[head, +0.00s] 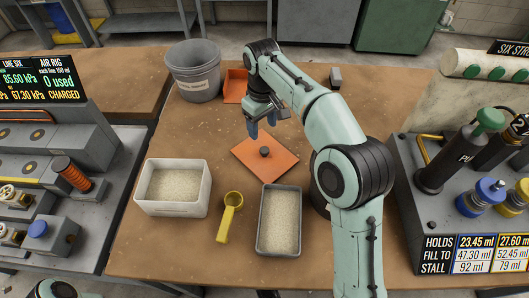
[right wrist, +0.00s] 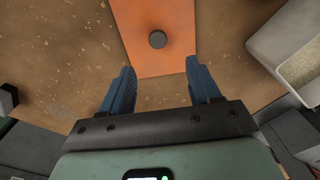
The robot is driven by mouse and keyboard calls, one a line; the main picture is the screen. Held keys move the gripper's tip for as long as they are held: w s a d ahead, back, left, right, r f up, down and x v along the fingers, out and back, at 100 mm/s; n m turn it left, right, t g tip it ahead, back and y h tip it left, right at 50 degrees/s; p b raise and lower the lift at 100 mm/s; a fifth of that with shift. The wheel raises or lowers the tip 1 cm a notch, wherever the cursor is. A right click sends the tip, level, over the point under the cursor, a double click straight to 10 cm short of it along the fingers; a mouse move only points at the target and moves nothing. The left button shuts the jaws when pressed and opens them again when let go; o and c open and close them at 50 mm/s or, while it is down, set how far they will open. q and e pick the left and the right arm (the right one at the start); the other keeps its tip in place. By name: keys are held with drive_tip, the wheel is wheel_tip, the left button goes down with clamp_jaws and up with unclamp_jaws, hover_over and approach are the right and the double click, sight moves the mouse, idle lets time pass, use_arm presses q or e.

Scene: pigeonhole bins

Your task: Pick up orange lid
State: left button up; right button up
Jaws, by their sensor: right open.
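The orange lid (head: 279,165) is a flat square plate with a small dark round knob (head: 264,152) at its middle. It lies on the brown table near the centre of the head view. In the right wrist view the lid (right wrist: 140,24) is ahead of the fingers, with its knob (right wrist: 157,39) roughly centred between them. My right gripper (head: 262,130) is open and empty, above the lid's far side. Its two blue fingers (right wrist: 160,70) are apart in the right wrist view.
A white bin of grains (head: 170,209), a yellow scoop (head: 228,221) and a grey tray of grains (head: 260,250) stand in front. A grey bucket (head: 197,84) and another orange piece (head: 234,88) lie behind. Racks of equipment flank both sides of the table.

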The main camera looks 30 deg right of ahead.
drive_tip(key=b, duration=0.1)
hover_over(265, 149)
drive_tip(key=f, duration=0.5)
drive_tip(key=shift+a, duration=0.3)
drive_tip(key=shift+d+f+b, duration=0.2)
drive_tip(key=shift+f+b, duration=0.45)
drive_tip(key=shift+f, duration=2.25)
clamp_jaws()
